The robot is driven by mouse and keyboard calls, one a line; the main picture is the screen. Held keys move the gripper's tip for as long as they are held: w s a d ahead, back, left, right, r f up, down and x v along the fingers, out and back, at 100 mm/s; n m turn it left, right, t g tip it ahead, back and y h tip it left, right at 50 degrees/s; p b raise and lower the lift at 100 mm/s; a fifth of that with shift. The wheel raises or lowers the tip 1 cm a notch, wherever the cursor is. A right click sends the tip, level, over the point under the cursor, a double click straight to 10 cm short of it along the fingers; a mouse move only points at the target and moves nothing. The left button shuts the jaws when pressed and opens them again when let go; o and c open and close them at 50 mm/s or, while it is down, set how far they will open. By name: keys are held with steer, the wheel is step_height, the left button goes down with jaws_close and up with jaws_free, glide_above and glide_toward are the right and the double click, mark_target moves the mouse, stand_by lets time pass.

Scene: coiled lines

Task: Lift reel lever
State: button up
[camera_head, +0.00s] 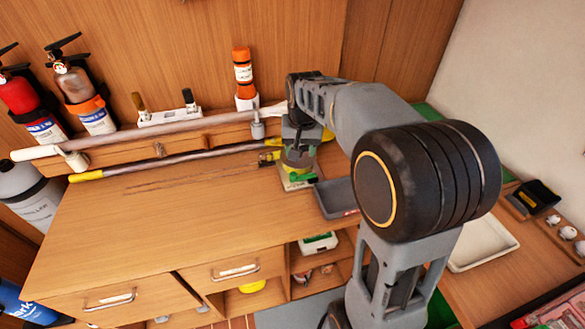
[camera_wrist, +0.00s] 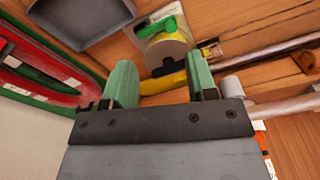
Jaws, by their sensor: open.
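The reel is a pale yellow round spool on a light base, seen in the wrist view (camera_wrist: 168,52) ahead of my fingers. Its green lever (camera_wrist: 160,27) lies across the side of the reel away from my gripper. In the head view the reel (camera_head: 297,166) stands on the wooden counter, partly hidden by my wrist, with the green lever (camera_head: 302,178) low at its front. My gripper (camera_wrist: 162,80) is open, its two green fingers apart with nothing held. In the head view my gripper (camera_head: 298,148) is above the reel, its fingers hard to make out.
A yellow piece (camera_wrist: 165,82) shows between and beyond the fingers. A grey tray (camera_head: 337,197) sits right of the reel. Long poles (camera_head: 170,162) lie along the counter's back, and an orange-capped bottle (camera_head: 243,78) stands behind. The counter's left and middle are clear.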

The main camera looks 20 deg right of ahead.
steer(key=m+g, duration=0.1)
glide_above(293, 174)
steer(key=s, duration=0.1)
steer(key=f, duration=0.6)
steer(key=f+p, duration=0.1)
steer(key=f, duration=0.4)
steer(key=w+f+p, duration=0.1)
steer(key=f, duration=0.4)
steer(key=shift+f, duration=0.1)
jaws_close()
